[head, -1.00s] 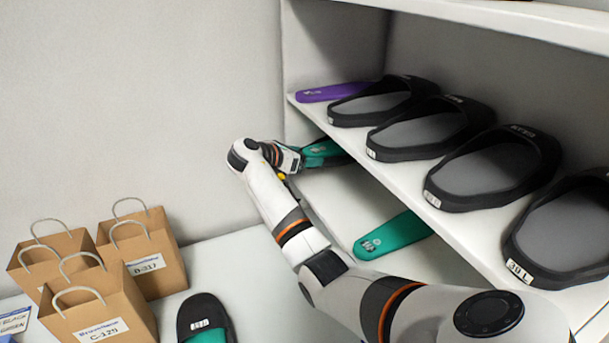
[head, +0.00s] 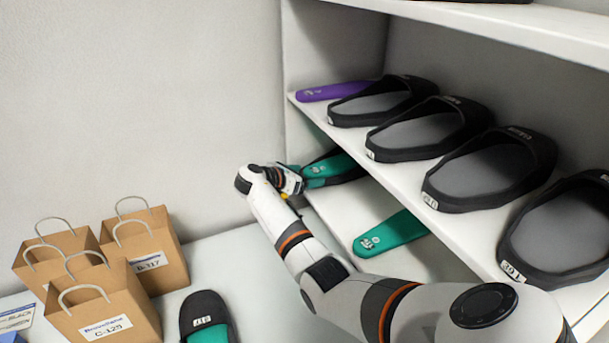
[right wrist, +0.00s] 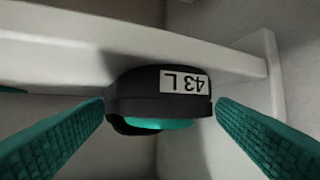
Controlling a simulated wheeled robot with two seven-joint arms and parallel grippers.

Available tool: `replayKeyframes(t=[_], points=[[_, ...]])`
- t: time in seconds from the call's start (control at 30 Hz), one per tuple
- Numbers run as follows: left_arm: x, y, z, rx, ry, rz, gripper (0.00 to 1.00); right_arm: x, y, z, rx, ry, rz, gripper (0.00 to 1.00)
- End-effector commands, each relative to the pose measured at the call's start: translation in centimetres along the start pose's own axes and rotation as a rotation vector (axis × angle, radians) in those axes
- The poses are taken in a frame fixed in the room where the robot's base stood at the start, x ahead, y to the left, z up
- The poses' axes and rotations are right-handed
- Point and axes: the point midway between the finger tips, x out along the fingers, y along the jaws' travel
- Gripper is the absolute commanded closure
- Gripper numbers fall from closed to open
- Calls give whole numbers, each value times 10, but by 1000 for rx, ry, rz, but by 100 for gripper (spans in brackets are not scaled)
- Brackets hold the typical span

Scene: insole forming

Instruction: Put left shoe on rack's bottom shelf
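A black slide shoe with a green insole (head: 340,165) lies on the rack's bottom shelf (head: 365,210), near its left end. In the right wrist view its heel label reads 43 L upside down (right wrist: 185,81). My right gripper (head: 310,180) is at the front edge of that shelf, by the heel. In the right wrist view its two green fingers (right wrist: 160,125) are spread wide, one on each side of the heel, with gaps. A matching black shoe with green inside (head: 207,318) lies on the table. My left gripper is not in view.
The shelf above holds several black shoes (head: 430,130) and a purple insole (head: 330,91). A loose green insole (head: 390,233) lies on the bottom shelf to the right. Paper bags (head: 105,305) stand on the table at the left. My right arm crosses in front of the rack.

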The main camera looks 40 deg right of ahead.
Motion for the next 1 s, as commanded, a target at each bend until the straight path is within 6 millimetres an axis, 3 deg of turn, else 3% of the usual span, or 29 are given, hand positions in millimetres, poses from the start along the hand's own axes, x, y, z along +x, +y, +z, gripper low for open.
replayKeyframes(t=[0.1,0.47,1.0], points=[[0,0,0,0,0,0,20,0,0,0,0,1,0,3],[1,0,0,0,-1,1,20,-7,-1,-1,2,3,-3,3],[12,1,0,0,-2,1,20,-107,-1,0,1,1,-2,3]])
